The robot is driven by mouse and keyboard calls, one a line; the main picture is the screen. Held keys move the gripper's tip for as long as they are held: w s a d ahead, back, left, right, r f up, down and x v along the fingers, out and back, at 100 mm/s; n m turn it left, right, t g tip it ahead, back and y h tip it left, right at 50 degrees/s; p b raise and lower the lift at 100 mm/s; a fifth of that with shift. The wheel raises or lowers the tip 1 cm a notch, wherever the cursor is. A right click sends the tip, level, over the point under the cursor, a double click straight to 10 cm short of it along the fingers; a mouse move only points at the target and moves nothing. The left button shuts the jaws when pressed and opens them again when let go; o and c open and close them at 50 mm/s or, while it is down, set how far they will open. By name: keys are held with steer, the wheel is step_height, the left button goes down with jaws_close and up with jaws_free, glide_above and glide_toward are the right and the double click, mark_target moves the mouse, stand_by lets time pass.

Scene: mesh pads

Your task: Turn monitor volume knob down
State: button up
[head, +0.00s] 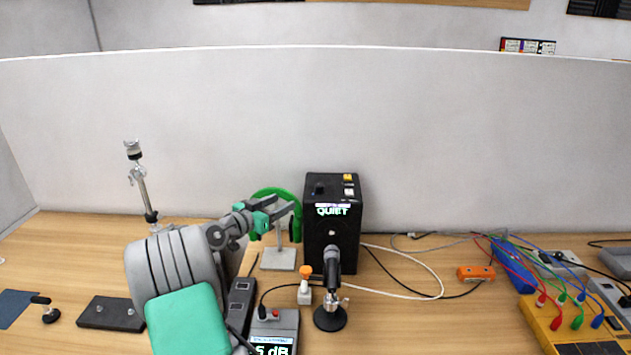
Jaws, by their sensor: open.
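The monitor (346,225) is a black box at the back middle of the desk, with a lit sign reading "QUIET" near its top front edge. A small dark knob-like part (319,189) stands on the left of its top face; I cannot read its setting. My gripper (289,208) is open and empty, just left of the monitor's upper part, its fingers pointing right. It appears apart from the knob, though the depth between them is hard to tell. My arm hides part of the desk at the lower left.
A yellow button (348,177) sits on the monitor's top right. A microphone (331,270) stands in front of it. Green headphones (268,194) on a stand are behind my gripper. A meter (275,330) reading dB lies in front. Cables run right; a tall partition is behind.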

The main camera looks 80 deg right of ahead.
mark_target(316, 188)
steer(key=s+d+p, duration=0.1)
steer(key=s+d, duration=0.1)
steer(key=s+d+r+g+p, duration=0.1)
steer(key=s+d, duration=0.2)
steer(key=s+d+m+g+p, duration=0.1)
steer(key=s+d, duration=0.2)
steer(key=shift+s+d+r+h, duration=0.15)
steer(key=shift+h, duration=0.15)
steer(key=shift+s+d, duration=0.15)
steer(key=shift+d, duration=0.25)
jaws_close()
